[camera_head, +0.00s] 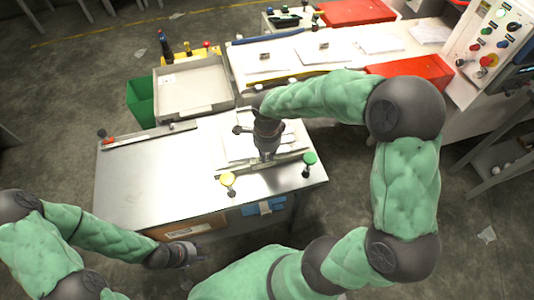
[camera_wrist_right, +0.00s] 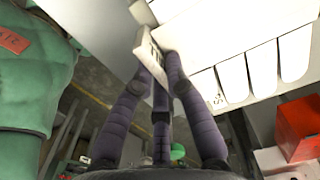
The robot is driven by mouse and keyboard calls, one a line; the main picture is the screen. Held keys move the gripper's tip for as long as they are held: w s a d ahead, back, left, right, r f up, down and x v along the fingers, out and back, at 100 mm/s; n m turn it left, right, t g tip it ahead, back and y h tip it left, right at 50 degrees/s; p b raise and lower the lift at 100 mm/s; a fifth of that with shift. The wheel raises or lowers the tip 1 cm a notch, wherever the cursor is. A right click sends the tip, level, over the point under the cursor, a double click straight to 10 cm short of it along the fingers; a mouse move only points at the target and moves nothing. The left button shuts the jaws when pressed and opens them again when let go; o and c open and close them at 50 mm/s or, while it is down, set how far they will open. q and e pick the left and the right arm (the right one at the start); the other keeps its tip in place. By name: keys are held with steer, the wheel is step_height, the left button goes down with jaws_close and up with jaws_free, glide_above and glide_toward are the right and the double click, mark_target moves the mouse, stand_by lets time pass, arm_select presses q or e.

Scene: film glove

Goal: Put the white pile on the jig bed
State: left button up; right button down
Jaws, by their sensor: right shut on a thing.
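A white pile of flat sheets (camera_head: 240,149) is at the right of the steel table, partly hidden by my right gripper (camera_head: 267,155). In the right wrist view my right gripper (camera_wrist_right: 160,70) is shut on the edge of a white piece (camera_wrist_right: 150,50) with dark marks. I cannot tell whether the pile touches the bed. My left gripper (camera_head: 190,254) hangs low before the table; its fingers are unclear.
A grey tray (camera_head: 225,97) and a green bin (camera_head: 140,102) stand behind the table. A back bench holds more white sheets (camera_head: 381,43) and red boxes (camera_head: 415,67). A control panel (camera_head: 495,40) is at right.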

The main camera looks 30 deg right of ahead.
steer(key=c, duration=1.2)
jaws_free()
step_height(320, 180, up, 12)
